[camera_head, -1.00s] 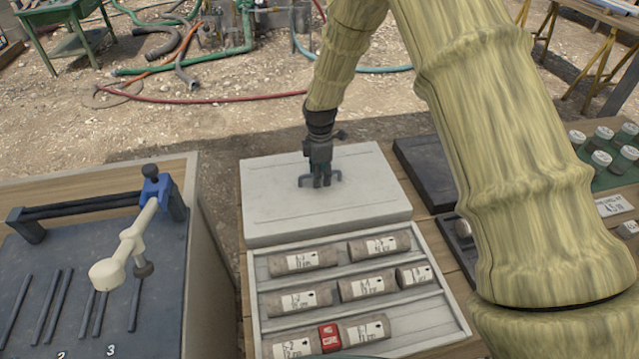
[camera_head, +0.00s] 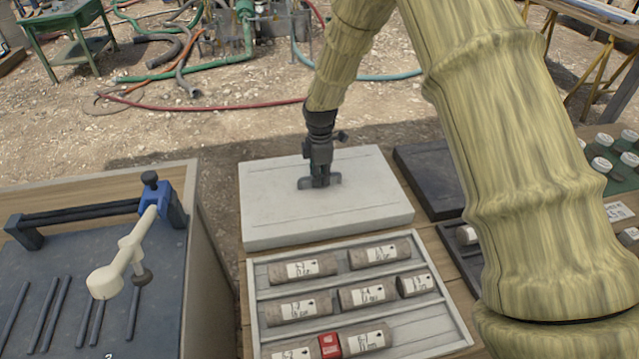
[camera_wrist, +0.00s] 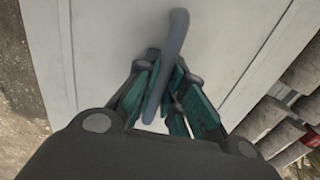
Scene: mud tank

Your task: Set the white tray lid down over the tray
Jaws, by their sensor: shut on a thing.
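The white tray lid (camera_head: 370,205) is a flat pale slab with a dark handle on top. It shows at the far end of the tray in the head view, and its surface fills much of the wrist view (camera_wrist: 230,35). My gripper (camera_head: 320,183) is shut on the lid's handle; in the wrist view its teal-padded fingers (camera_wrist: 170,100) are on either side of the grey handle bar (camera_wrist: 176,40). The pale tray (camera_head: 418,330) lies nearer than the lid, with its rows uncovered. Whether the lid is raised or resting cannot be told.
The tray holds several labelled cylindrical cores (camera_head: 375,255) and a red block (camera_head: 330,344). A dark flat box (camera_head: 425,180) stands right of the lid. A dark-topped bench (camera_head: 90,270) with a cream-armed fixture (camera_head: 130,245) is at left, across a gap.

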